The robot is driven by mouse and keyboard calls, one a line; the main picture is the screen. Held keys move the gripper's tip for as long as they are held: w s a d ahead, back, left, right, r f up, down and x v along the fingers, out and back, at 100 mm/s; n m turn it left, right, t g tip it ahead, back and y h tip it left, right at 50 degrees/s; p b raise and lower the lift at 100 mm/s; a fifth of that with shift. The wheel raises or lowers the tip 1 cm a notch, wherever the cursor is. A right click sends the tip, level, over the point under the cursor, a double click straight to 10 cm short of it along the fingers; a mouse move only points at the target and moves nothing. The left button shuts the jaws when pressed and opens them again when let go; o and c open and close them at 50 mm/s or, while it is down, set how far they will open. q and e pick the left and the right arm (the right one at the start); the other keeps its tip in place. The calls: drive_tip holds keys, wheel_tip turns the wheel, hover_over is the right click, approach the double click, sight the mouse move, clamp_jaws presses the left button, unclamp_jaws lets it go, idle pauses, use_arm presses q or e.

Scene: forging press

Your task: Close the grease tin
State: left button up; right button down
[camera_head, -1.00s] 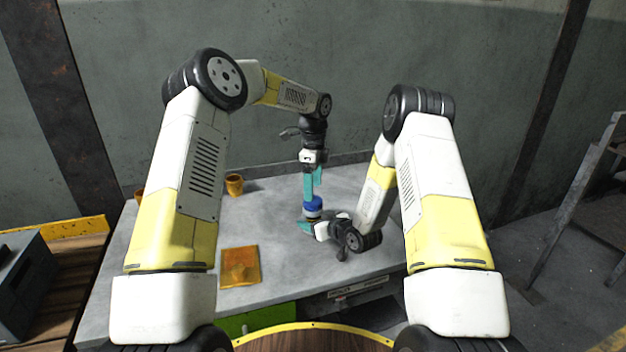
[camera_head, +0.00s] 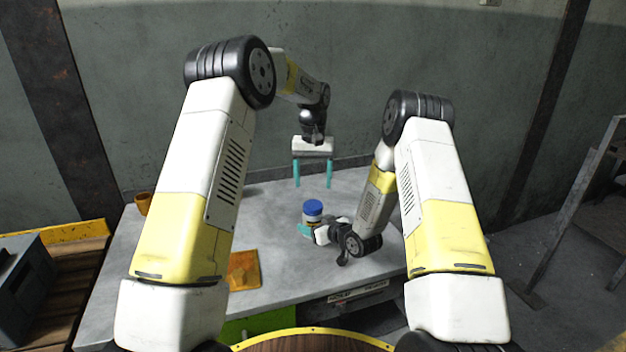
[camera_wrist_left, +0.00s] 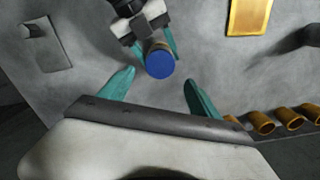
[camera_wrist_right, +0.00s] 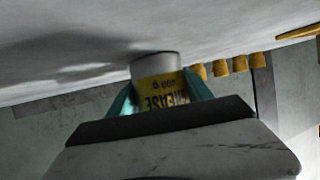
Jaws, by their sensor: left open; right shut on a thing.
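The grease tin (camera_head: 313,221) stands upright on the grey table, its blue lid (camera_head: 312,206) on top. In the left wrist view the lid (camera_wrist_left: 160,65) appears as a full blue disc covering the top of the tin (camera_wrist_left: 156,45). I cannot tell how tightly it sits. My right gripper (camera_head: 307,231) is shut around the tin's body, low down. In the right wrist view, the white tin (camera_wrist_right: 160,85) with its yellow label is between the fingers; the lid is hidden there. My left gripper (camera_head: 313,187) is open and empty, above and behind the tin.
An orange cup (camera_head: 143,204) stands at the table's left end; several such cups (camera_wrist_left: 262,122) show in the left wrist view. An orange tray (camera_head: 245,270) lies front left of the tin. The table (camera_head: 275,215) around the tin is mostly clear.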

sight(313, 205)
use_arm(q)
drive_tip(key=shift+f, duration=4)
drive_tip(key=c, duration=1.4)
drive_tip(key=o, duration=1.6)
wheel_tip(313, 205, up, 12)
